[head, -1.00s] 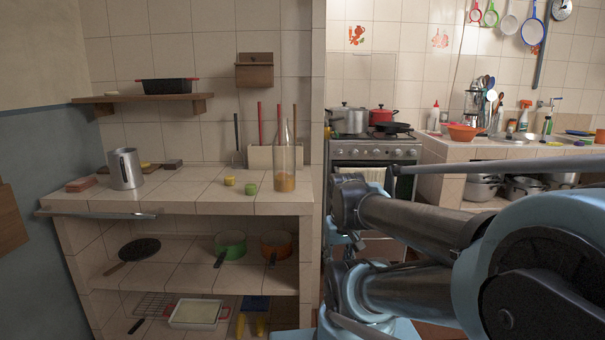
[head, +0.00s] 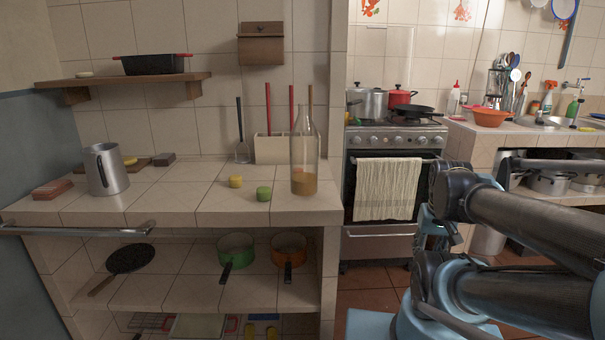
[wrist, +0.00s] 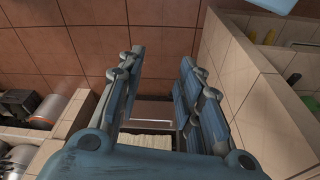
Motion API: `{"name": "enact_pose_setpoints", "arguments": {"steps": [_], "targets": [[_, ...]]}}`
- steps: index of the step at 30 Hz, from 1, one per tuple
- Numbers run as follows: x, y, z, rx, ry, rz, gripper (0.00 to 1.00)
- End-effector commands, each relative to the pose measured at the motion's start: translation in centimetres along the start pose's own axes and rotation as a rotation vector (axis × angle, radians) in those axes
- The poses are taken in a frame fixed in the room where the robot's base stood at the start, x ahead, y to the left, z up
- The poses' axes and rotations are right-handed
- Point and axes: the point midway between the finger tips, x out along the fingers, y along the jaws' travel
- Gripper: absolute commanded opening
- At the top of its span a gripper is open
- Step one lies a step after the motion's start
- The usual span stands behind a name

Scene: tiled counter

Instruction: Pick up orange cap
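A small yellow cap-like piece (head: 235,181) lies on the tiled counter in the head view. A small green one (head: 264,193) lies just right of it and nearer the front edge. I see no clearly orange cap; the yellow piece is the closest in colour. My gripper (wrist: 160,65) is open in the wrist view, its two blue fingers apart with nothing between them. It faces the floor and the stove side, away from the counter pieces, which do not show in the wrist view.
A clear bottle with orange-brown liquid (head: 304,165) stands right of the green piece. A metal jug (head: 106,170) stands at the left. A utensil holder (head: 270,149) is behind. A metal rail (head: 75,229) runs along the counter's left front. The stove (head: 392,200) is to the right.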

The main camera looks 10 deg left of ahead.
Motion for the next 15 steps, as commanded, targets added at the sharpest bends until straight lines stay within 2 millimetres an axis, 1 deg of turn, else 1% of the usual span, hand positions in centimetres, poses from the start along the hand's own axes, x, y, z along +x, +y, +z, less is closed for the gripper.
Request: {"name": "enact_pose_setpoints", "arguments": {"steps": [2, 4, 5, 8, 11, 15], "targets": [[0.0, 0.0, 0.0, 0.0, 0.0, 0.0, 0.33], [0.0, 0.0, 0.0, -0.002, 0.0, 0.0, 0.47], [-0.6, -0.1, 0.5, -0.006, 0.008, 0.0, 0.54], [-1.5, -0.3, 0.0, -0.048, 0.008, -0.005, 0.54], [-3.2, -0.8, -1.8, -0.141, 0.0, -0.016, 0.54], [-6.8, -2.6, -5.4, -0.354, -0.016, -0.041, 0.54]]}}
